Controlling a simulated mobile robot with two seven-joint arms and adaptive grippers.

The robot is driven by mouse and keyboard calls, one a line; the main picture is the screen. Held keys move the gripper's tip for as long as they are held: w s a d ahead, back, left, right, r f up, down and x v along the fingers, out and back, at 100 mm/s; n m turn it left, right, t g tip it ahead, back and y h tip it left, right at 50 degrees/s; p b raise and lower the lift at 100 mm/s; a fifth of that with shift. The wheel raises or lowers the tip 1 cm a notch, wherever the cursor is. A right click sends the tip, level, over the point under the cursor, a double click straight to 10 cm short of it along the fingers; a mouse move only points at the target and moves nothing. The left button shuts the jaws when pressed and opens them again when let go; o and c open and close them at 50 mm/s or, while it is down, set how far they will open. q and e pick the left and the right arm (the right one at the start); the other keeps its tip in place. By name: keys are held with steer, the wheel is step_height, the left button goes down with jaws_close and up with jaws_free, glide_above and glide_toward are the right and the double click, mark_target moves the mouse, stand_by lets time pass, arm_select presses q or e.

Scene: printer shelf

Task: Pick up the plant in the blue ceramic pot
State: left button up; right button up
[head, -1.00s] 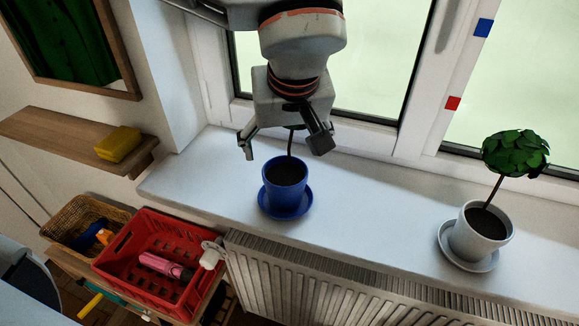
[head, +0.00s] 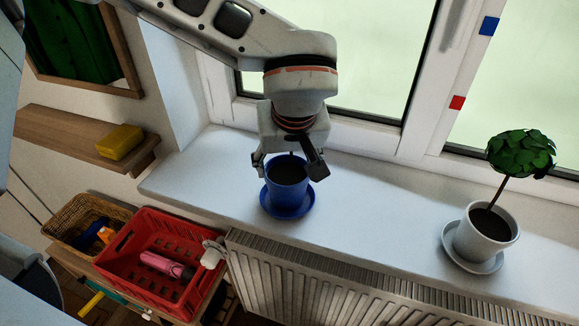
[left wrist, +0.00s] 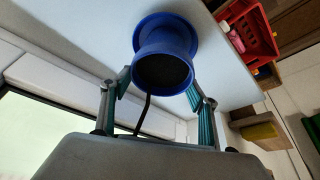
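The blue ceramic pot (head: 287,186) stands upright on a blue saucer (head: 290,211) on the white windowsill, with dark soil and a thin stem. The plant's top is hidden behind my left gripper. My left gripper (head: 289,171) points down over the pot, with a finger on each side of its rim. In the left wrist view the pot (left wrist: 164,50) lies just beyond and between the fingertips (left wrist: 157,80), which are spread apart. A gap shows on the left side there; contact on the other side is unclear. My right gripper is not in view.
A white pot (head: 485,235) with a round leafy plant stands on the sill to the right. A radiator (head: 330,280) runs below the sill. A red crate (head: 150,260), a wicker basket (head: 85,212) and a shelf with a yellow sponge (head: 119,141) are at left.

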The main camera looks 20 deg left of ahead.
arm_select(q)
steer(key=c, duration=0.3)
steer(key=shift+r, duration=0.15)
